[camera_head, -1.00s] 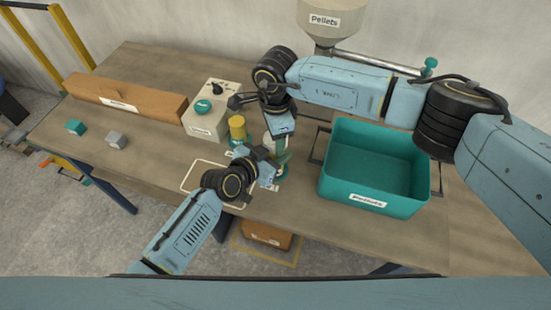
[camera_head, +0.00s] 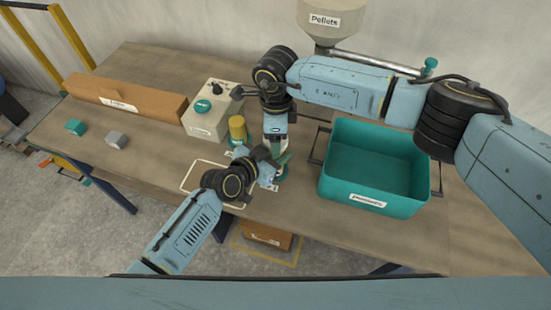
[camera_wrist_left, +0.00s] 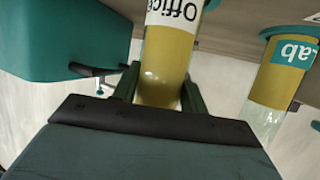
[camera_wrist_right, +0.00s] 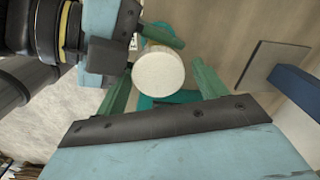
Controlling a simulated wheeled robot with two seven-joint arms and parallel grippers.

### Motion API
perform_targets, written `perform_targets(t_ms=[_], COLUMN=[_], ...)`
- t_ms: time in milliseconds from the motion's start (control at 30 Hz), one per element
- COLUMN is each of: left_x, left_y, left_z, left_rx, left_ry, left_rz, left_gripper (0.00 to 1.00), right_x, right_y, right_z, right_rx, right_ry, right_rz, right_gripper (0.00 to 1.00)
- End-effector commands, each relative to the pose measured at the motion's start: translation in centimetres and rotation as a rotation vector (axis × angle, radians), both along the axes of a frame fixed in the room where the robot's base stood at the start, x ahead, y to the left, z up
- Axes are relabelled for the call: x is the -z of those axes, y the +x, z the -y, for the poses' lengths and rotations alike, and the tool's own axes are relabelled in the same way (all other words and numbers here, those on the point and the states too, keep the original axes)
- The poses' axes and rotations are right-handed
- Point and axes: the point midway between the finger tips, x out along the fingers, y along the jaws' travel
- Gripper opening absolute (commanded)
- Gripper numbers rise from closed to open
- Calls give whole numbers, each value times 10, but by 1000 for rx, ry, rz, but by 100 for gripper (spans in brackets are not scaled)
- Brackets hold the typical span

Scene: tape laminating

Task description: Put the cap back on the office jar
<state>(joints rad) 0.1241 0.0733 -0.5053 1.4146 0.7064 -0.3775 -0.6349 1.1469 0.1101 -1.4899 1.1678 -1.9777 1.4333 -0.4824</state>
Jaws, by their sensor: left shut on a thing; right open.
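The office jar (camera_wrist_left: 168,55) has a yellow body and a white "Office" label. My left gripper (camera_head: 272,168) is shut on it, with a finger on each side in the left wrist view. My right gripper (camera_head: 277,140) is above the jar, pointing down and open. A round white cap-like top (camera_wrist_right: 158,70) lies between its spread fingers, with gaps on both sides. Teal parts show beneath and beside it. I cannot tell whether this top is seated on the jar. The jar's upper end is hidden by my grippers in the head view.
A yellow jar (camera_head: 237,130) stands close left; a "Lab" jar (camera_wrist_left: 280,75) shows in the left wrist view. A control box (camera_head: 207,120), a teal pellet bin (camera_head: 370,203) and a long cardboard box (camera_head: 125,100) surround the work spot.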

Motion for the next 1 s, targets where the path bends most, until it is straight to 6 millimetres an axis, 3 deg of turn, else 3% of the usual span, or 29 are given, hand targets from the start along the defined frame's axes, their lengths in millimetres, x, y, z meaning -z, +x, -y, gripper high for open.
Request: perform_targets(t_ms=[133, 400, 767, 1000], left_x=[0, 0, 0, 0], left_y=[1, 1, 0, 0], left_z=[-1, -1, -1, 0], left_rx=[-2, -2, -1, 0], left_ry=[1, 1, 1, 1], left_rz=[-1, 0, -1, -1], left_gripper=[0, 0, 0, 0], right_x=[-7, -41, -45, -55], right_y=[-3, -2, -2, 0], right_z=[-2, -2, -1, -1], right_rx=[-6, -5, -11, -244], right_ry=[4, 3, 2, 1], right_rz=[-7, -4, -4, -1], right_gripper=[75, 75, 72, 72])
